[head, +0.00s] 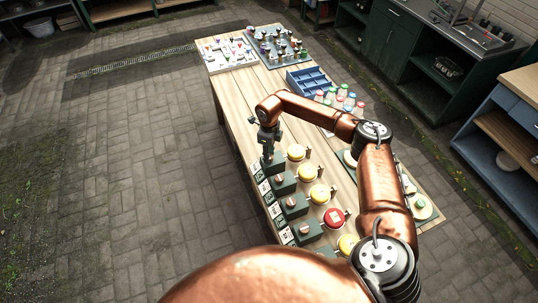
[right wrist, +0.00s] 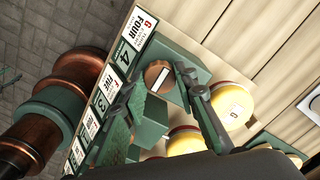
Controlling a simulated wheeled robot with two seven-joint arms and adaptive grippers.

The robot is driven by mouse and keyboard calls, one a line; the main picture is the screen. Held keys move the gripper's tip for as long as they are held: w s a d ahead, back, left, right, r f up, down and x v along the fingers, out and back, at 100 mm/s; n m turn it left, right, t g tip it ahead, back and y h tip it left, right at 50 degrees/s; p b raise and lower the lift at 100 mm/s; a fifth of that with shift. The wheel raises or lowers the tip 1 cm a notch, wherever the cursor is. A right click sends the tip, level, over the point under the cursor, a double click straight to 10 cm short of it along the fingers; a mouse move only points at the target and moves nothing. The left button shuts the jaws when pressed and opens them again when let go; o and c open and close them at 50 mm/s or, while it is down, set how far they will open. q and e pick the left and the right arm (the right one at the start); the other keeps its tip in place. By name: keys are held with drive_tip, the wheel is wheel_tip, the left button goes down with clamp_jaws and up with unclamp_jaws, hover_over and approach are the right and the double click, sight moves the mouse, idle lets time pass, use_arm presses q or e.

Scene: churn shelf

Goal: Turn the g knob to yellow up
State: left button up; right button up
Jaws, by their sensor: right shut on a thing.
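The g knob (right wrist: 157,75) is a round brown knob with a pale line, on a green box beside a white card reading G and FOUR (right wrist: 143,25). A yellow round cap marked G (right wrist: 231,106) lies to the right of the box. My right gripper (right wrist: 153,82) has its fingertips on either side of the knob and is shut on it. In the head view the right gripper (head: 269,150) points down at the farthest green box in the row, and hides the knob there. My left gripper is not in view.
Farther along the bench are a blue tray (head: 309,80), bottles and a white board (head: 228,54). The paved floor is clear at left.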

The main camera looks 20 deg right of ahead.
idle(0.4)
drive_tip(key=o, duration=1.2)
drive_tip(key=shift+c, duration=0.2)
wheel_tip(320, 180, up, 12)
drive_tip(key=shift+d, duration=0.1)
